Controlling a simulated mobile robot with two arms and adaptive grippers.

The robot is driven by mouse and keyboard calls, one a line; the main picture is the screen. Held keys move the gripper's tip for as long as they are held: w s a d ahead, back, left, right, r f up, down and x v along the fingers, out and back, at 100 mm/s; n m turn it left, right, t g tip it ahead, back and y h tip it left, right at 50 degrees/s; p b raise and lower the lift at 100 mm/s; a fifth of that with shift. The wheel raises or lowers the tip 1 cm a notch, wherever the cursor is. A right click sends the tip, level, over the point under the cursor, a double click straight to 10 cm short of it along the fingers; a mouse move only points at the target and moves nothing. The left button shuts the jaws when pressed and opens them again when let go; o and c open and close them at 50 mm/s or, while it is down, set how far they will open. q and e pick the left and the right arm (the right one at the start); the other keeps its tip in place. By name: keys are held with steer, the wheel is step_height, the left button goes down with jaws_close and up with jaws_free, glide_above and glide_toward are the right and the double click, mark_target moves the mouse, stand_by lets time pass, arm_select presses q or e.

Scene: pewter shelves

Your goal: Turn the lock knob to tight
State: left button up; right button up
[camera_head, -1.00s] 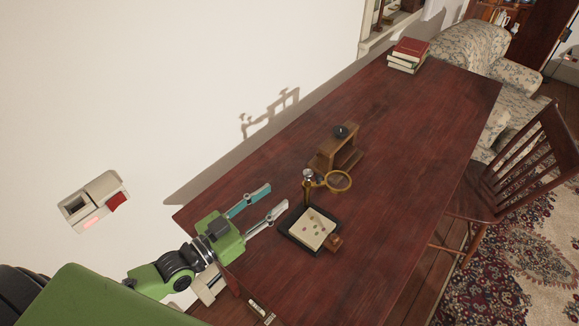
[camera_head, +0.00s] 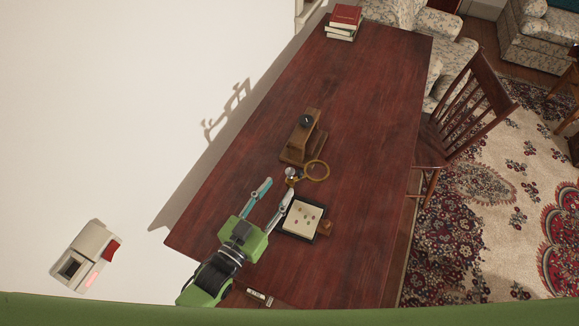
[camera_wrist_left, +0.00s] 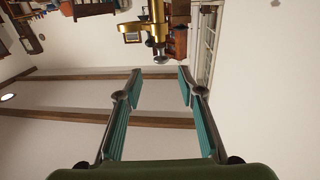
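A magnifier stand holds a brass ring (camera_head: 317,170) over the desk. A silver knob (camera_head: 290,172), which looks like the lock knob, sits at the ring's left end. In the left wrist view the knob (camera_wrist_left: 159,48) hangs below a brass fitting (camera_wrist_left: 149,31), just beyond the fingertips. My left gripper (camera_head: 277,188) is open, with its fingers pointing at the knob from below-left in the head view. Nothing is between its fingers, and they seem apart from the knob. Any tightness marking is too small to see. My right gripper is not in view.
A dark tray (camera_head: 287,229) with a pale sheet and small pieces lies right of the gripper. A wooden stand (camera_head: 299,140) with a black knob is behind the ring. Books (camera_head: 344,22) lie at the desk's far end. The desk's right side (camera_head: 375,150) is clear.

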mark_target(288, 174)
arm_select(q)
steer(key=p+x, duration=0.1)
steer(key=x, duration=0.5)
steer(key=shift+w, duration=0.3)
steer(key=shift+w+d, duration=0.35)
steer(key=shift+w, duration=0.25)
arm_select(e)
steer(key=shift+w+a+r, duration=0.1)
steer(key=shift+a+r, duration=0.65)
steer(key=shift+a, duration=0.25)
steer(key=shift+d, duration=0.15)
arm_select(q)
jaws_close()
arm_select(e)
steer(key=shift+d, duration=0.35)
